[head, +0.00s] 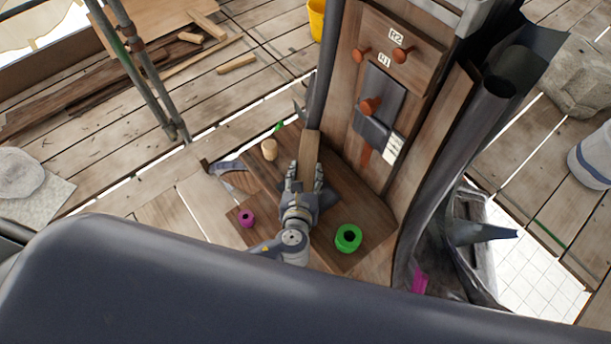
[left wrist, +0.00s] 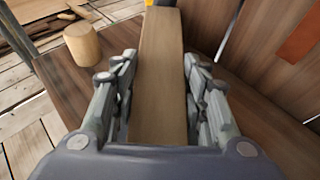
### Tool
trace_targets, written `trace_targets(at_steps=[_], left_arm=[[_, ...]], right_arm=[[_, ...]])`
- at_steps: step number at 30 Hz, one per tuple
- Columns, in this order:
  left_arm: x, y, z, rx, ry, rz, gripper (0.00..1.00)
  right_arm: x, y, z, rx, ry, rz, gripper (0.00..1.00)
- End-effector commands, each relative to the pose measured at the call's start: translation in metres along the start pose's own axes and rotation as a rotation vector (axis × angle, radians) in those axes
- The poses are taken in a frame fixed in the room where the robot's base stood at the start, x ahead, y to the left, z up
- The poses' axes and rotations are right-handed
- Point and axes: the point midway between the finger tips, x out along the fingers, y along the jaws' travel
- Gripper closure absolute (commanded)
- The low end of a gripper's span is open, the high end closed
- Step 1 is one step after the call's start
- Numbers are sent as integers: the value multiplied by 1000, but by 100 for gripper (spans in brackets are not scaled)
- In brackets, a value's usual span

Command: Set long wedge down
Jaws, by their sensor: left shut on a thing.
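The long wedge (head: 309,150) is a pale wooden bar at the middle of the head view. My left gripper (head: 304,178) is shut on it, with fingers on both of its long sides. In the left wrist view the wedge (left wrist: 161,75) runs away from the camera between the two fingers of the gripper (left wrist: 160,100). The wedge is over the brown wooden board (head: 350,215); whether it touches the board I cannot tell. My right gripper is not in view.
A green ring (head: 348,238), a magenta ring (head: 246,218) and a short wooden cylinder (head: 269,149) are on the board around the gripper. An upright wooden panel with orange knobs (head: 401,55) stands close to the right. Bare board lies between the gripper and the panel.

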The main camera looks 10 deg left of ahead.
Motion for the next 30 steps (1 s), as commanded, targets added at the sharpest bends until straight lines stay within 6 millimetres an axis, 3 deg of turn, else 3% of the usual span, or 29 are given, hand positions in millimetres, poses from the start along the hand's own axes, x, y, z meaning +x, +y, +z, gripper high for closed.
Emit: trace_targets(at_steps=[6,21,30], left_arm=[[-12,-1,23,-3,-2,-2,95],[-130,-22,-18,-2,2,-1,95],[-159,-27,-24,-2,-1,0,95]], right_arm=[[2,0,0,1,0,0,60],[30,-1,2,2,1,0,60],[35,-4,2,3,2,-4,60]])
